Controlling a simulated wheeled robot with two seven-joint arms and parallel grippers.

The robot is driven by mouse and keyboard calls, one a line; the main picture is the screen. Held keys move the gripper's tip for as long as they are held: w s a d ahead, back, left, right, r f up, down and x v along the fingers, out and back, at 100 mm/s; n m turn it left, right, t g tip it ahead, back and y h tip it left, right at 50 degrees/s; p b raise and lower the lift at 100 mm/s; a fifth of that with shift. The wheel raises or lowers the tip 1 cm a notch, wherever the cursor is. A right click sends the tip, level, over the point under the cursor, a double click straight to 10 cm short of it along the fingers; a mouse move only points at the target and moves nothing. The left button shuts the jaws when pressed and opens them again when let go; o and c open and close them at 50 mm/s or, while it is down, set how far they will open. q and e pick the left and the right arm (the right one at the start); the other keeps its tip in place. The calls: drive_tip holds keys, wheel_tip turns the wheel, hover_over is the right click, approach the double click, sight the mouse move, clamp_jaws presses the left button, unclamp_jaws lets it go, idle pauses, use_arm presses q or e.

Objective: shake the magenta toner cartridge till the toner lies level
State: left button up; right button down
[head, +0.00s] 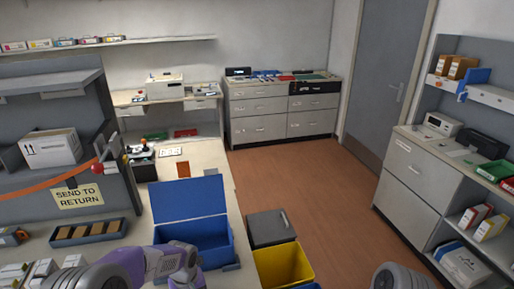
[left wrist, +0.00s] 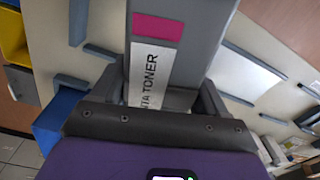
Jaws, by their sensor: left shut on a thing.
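The magenta toner cartridge (left wrist: 180,25) fills the upper middle of the left wrist view. It is a grey body with a magenta patch and a white label that reads "TONER". My left gripper (left wrist: 162,92) is shut on it, with a dark finger on each side of the cartridge. The cartridge looks tilted against the room in that view. The toner inside cannot be seen. In the head view my purple left arm reaches in at the bottom left, in front of the blue bin, and the cartridge cannot be made out there.
An open blue bin (head: 185,240) stands on the bench below its raised lid. A yellow bin (head: 284,266) and a grey lidded bin (head: 270,228) stand on the floor beside the bench. The brown floor (head: 310,185) in the middle is clear.

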use_arm(q)
drive_tip(key=s+m, duration=0.1)
drive_tip(key=s+d+f+m, duration=0.1)
drive_tip(key=s+m, duration=0.1)
drive_tip(key=s+d+f+m, duration=0.1)
drive_tip(key=shift+s+m+b, duration=0.15)
drive_tip(key=shift+m+b, duration=0.15)
drive_tip(key=shift+b, duration=0.05)
drive_tip(key=shift+s+d+f+m, duration=0.15)
drive_tip(key=shift+s+d+m, duration=0.05)
drive_tip(key=shift+m, duration=0.1)
drive_tip(key=shift+s, duration=0.1)
wheel_tip(320, 180, up, 10)
drive_tip(key=p, duration=0.7)
drive_tip(key=shift+p, duration=0.35)
drive_tip(key=shift+f, duration=0.1)
